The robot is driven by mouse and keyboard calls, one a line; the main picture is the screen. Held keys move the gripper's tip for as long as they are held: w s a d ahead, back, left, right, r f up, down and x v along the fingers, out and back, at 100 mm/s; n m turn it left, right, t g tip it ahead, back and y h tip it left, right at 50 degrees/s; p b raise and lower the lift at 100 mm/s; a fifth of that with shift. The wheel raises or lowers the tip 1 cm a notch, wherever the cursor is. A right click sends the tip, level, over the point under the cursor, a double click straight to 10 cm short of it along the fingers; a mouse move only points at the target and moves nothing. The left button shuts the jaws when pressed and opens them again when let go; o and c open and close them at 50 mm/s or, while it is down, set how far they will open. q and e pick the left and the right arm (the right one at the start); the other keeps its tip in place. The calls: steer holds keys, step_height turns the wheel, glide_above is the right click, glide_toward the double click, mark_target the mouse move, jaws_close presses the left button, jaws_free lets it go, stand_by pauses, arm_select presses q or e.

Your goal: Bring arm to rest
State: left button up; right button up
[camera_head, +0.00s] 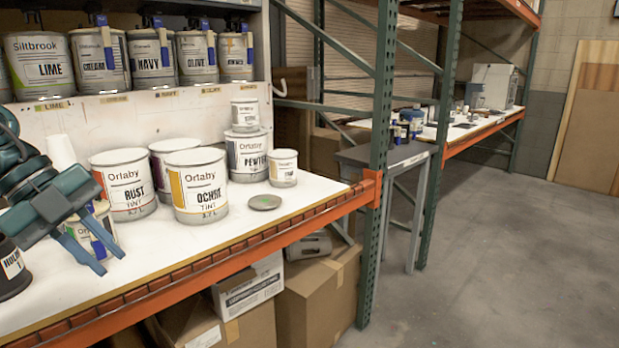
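My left gripper (110,260) is teal and comes in from the left, above the white shelf top (240,212). Its two fingertips stand apart, with no object clearly held between them. A small Orlaby can (104,217) with a blue strip on its front stands just behind the fingers and is partly hidden by them; I cannot tell whether they touch. The Orlaby RUST can (130,190) and the OCHRE can (197,192) stand to the right of the gripper. My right gripper is not in view.
Siltbrook cans, among them LIME (38,70) and NAVY (151,62), line the upper shelf. A PEWTER can (247,160), small white cans (283,170) and a grey lid (264,202) are farther right. A green rack post (380,150) rises at the shelf's right end. Open floor (500,270) lies beyond.

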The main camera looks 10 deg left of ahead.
arm_select(q)
step_height(320, 180, down, 22)
steer(key=d+n+t+h+p, duration=0.2)
steer(key=n+t+p, duration=0.2)
steer(key=n+t, duration=0.9)
steer(key=s+d+f+n+g+y+p, duration=0.1)
steer(key=s+d+f+n, duration=0.3)
steer(key=d, duration=0.4)
steer(key=s+d+f+n+g+y, duration=0.2)
steer(key=s+d+f+n+y, duration=0.2)
steer(key=f, duration=0.5)
steer(key=s+d+n, duration=0.1)
steer(key=s+d, duration=0.1)
steer(key=d, duration=0.1)
steer(key=shift+s+d+g+p, duration=0.3)
steer(key=shift+d+p, duration=0.05)
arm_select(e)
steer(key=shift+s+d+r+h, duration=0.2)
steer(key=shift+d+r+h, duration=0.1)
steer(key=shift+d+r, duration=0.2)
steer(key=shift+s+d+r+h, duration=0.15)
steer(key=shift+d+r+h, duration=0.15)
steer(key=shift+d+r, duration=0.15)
